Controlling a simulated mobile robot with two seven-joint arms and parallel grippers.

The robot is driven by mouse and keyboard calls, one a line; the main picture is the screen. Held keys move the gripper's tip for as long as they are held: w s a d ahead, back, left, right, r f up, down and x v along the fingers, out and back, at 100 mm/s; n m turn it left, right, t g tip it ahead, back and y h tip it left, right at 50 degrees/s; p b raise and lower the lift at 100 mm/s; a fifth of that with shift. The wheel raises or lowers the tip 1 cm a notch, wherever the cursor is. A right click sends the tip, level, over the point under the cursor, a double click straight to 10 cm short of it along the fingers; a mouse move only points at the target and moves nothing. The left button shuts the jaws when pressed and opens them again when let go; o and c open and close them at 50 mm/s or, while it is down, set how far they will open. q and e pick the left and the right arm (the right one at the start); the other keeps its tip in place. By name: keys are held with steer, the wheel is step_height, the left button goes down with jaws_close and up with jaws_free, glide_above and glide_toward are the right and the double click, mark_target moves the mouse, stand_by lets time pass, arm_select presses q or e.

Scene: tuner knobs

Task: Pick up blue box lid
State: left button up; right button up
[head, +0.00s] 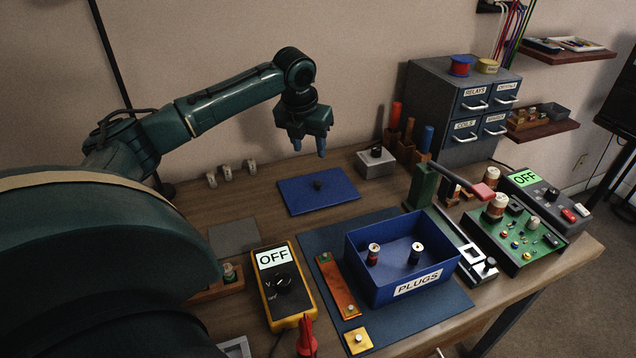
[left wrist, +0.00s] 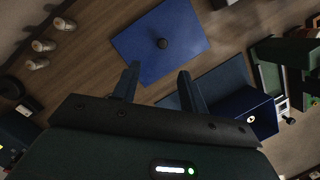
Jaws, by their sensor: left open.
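The blue box lid (head: 328,193) lies flat on the wooden bench, with a dark round knob (head: 317,185) at its middle. The lid also shows in the left wrist view (left wrist: 184,58), beyond the fingertips. My left gripper (head: 309,150) is open and empty, pointing down in the air above and behind the lid; its two fingers also show in the left wrist view (left wrist: 157,82). The open blue box (head: 375,283), labelled PLUGS, stands on a dark blue mat (head: 318,240) with two plugs inside. My right gripper is not in view.
A yellow meter (head: 297,300) reading OFF and a grey plate (head: 233,236) lie left of the mat. A grey block with a knob (head: 375,166) stands right of the lid. Several small pegs (head: 225,172) stand behind left. The drawer cabinet (head: 430,95) is back right.

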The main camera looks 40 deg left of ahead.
arm_select(q)
glide_above(318, 182)
steer(key=s, duration=0.2)
step_height(318, 182, down, 7)
steer(key=shift+d+f, duration=0.1)
steer(key=shift+d, duration=0.05)
steer(key=shift+d+x, duration=0.1)
steer(key=shift+x, duration=1.2)
steer(key=shift+d+x, duration=0.15)
steer(key=shift+x, duration=1.2)
steer(key=shift+c, duration=0.4)
jaws_close()
